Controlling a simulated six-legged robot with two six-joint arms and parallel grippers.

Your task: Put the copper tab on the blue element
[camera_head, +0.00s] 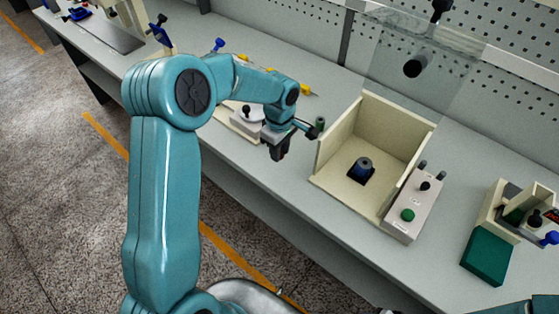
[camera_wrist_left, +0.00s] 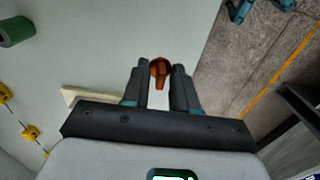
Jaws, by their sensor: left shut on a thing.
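The copper tab (camera_wrist_left: 159,72) is a small orange-brown piece with a rounded head and a narrow tail. My left gripper (camera_wrist_left: 159,84) is shut on it in the left wrist view. In the head view my left gripper (camera_head: 279,152) hangs over the bench, left of an open cream box; I cannot make out the tab there. The blue element (camera_head: 362,168) is a short dark blue cylinder standing upright on the floor of that box, in a dark square. The gripper is outside the box, apart from the element. My right gripper is not in view.
The cream box (camera_head: 332,135) has raised walls, with a clear panel (camera_head: 425,75) behind it. A control box with a green button (camera_head: 407,215) stands at its right. A dark green block (camera_head: 487,255) lies farther right. A green cylinder (camera_wrist_left: 17,31) shows in the wrist view.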

